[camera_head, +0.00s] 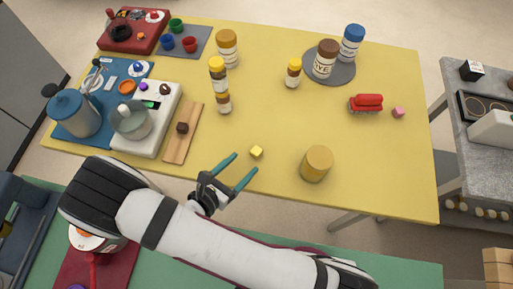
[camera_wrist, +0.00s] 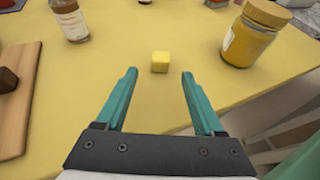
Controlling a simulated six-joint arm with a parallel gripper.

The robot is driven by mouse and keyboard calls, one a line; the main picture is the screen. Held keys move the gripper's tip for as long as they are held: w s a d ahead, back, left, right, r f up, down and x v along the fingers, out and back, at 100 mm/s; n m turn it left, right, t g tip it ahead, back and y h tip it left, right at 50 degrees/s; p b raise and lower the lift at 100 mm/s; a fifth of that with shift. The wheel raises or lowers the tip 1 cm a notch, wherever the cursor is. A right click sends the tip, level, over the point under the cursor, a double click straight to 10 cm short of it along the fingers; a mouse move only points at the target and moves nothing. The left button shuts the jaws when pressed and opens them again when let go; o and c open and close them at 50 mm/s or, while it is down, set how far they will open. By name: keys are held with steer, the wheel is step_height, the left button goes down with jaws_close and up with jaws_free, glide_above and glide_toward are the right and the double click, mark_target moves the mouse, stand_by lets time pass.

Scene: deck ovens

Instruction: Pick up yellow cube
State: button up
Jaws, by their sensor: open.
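A small yellow cube (camera_head: 256,152) lies on the yellow table (camera_head: 370,170), near its front edge. In the wrist view the yellow cube (camera_wrist: 160,62) sits ahead of the fingertips, roughly centred between them. My gripper (camera_head: 240,167) has two teal fingers spread apart and nothing between them. In the wrist view my gripper (camera_wrist: 158,74) also shows open, with the cube just beyond the fingertips and not touching them.
A yellow-lidded jar (camera_head: 316,164) stands right of the cube. A wooden board (camera_head: 182,135) with a brown cube (camera_head: 182,128) lies to the left. Bottles (camera_head: 222,100) stand behind. The table around the yellow cube is clear.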

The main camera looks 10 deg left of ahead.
mark_target(253, 155)
steer(key=x, duration=0.5)
steer(key=shift+d+f, duration=0.1)
jaws_close()
